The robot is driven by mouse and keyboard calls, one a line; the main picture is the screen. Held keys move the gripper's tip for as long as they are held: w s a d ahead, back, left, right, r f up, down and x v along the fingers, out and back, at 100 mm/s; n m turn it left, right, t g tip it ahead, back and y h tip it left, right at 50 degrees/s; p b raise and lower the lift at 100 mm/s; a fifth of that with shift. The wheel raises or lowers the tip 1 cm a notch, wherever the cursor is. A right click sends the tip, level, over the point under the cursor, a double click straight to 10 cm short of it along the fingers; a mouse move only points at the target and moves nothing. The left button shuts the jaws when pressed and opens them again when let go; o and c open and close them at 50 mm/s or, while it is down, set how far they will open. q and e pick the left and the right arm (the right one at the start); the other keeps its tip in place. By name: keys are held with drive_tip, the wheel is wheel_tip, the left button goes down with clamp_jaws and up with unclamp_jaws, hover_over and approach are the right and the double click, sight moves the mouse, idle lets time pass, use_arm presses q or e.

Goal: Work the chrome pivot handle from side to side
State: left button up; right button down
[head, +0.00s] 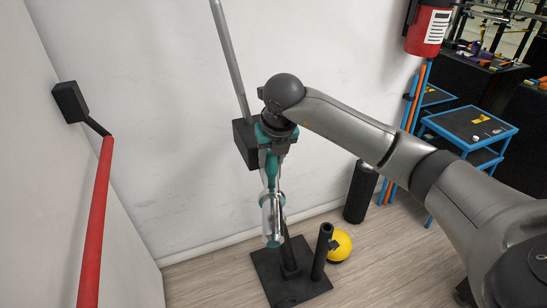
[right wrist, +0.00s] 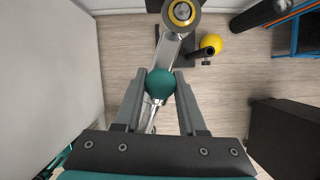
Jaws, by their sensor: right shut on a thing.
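The chrome pivot handle (head: 276,218) stands low in front of the white wall, beside a black stand on the floor. In the right wrist view the chrome handle (right wrist: 168,52) runs from a round pivot (right wrist: 182,12) with a yellow ring down to a teal ball knob (right wrist: 160,84). My right gripper (head: 271,192) points down over the handle. In the right wrist view my right gripper (right wrist: 162,85) has its two fingers on either side of the teal knob, shut on it. The fingers hide part of the knob's sides. My left gripper is not in view.
A black base plate (head: 291,290) with dark posts stands on the floor, a yellow ball (head: 340,245) beside it. A grey bar (head: 229,55) and a red bar (head: 95,225) are mounted at the walls. Blue-framed tables (head: 470,125) and a fire extinguisher (head: 429,30) are at right.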

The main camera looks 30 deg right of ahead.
drive_tip(key=shift+w+a, duration=0.1)
drive_tip(key=shift+a, duration=0.2)
drive_tip(key=c, duration=0.5)
unclamp_jaws()
drive_tip(key=shift+d, duration=0.1)
drive_tip(key=p+v, duration=0.1)
drive_tip(key=v, duration=1.4)
drive_tip(key=shift+r+p, duration=0.1)
drive_tip(key=shift+p, duration=0.25)
